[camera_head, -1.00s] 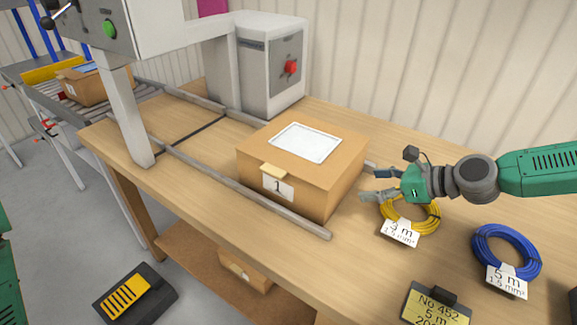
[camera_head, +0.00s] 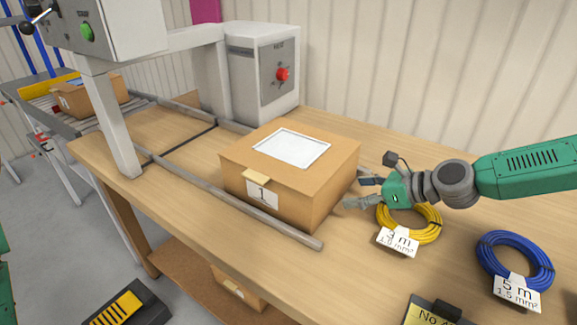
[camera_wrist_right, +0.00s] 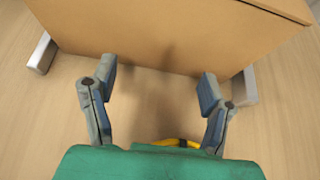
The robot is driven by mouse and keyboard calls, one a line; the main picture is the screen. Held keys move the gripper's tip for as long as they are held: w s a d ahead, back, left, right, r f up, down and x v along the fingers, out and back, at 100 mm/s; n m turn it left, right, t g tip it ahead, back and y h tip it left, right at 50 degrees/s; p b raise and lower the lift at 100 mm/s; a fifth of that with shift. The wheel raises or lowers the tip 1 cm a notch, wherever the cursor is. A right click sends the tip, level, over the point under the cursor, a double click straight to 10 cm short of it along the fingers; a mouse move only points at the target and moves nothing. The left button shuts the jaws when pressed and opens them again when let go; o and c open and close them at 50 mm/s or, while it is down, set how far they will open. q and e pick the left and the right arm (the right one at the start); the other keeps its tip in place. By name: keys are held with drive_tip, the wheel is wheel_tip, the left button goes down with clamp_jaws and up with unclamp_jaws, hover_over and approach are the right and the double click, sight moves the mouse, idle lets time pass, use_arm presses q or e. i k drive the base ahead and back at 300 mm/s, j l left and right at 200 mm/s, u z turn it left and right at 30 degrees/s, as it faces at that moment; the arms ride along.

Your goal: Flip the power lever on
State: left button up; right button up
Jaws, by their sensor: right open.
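A control panel (camera_head: 115,25) at the upper left of the head view carries a lever with a black ball handle (camera_head: 28,27) and a green button (camera_head: 87,32). A grey cabinet (camera_head: 240,85) behind the box has a red knob (camera_head: 283,74) on its face. I cannot tell which of these is the power lever. My right gripper (camera_head: 356,191) is open and empty, just right of the cardboard box (camera_head: 245,165), far from both controls. In the right wrist view, its spread fingers (camera_wrist_right: 157,78) face the box side (camera_wrist_right: 165,35). My left gripper is out of view.
Rails (camera_head: 230,203) run beside the box on the wooden table (camera_head: 365,275). A yellow cable coil (camera_head: 425,228) lies under the right gripper, and a blue coil (camera_head: 535,262) lies at the right. A black and yellow pedal (camera_head: 125,308) is on the floor.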

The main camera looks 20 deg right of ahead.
sight(26, 28)
drive_tip(key=i+j, duration=0.55)
drive_tip(key=j, duration=0.15)
drive_tip(key=i+j, duration=0.55)
drive_tip(key=j, duration=0.2)
